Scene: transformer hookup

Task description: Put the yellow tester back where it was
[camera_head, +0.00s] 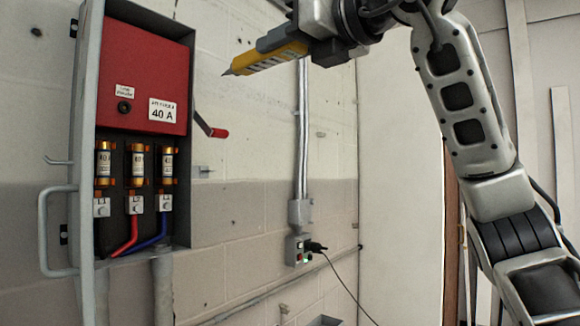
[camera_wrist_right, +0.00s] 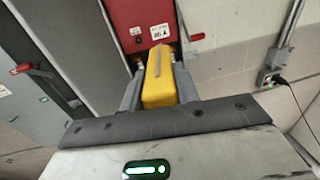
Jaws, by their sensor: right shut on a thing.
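The yellow tester (camera_head: 268,55) is held in the air in front of the wall, its pointed grey tip toward the left and slightly down. My right gripper (camera_head: 297,35) is shut on it at the upper middle of the head view. In the right wrist view the tester (camera_wrist_right: 159,85) sits between the two fingers of the right gripper (camera_wrist_right: 160,88), pointing toward the red panel. The tester's tip is apart from the fuse box in the head view. My left gripper is in neither view. The place where the tester was kept cannot be made out.
An open grey fuse box with a red panel (camera_head: 140,75) stands at the left, with several gold fuses (camera_head: 138,165) below. A red-handled lever (camera_head: 217,132) juts from its right side. A socket box (camera_head: 298,250) with a black plug and cable is on the wall.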

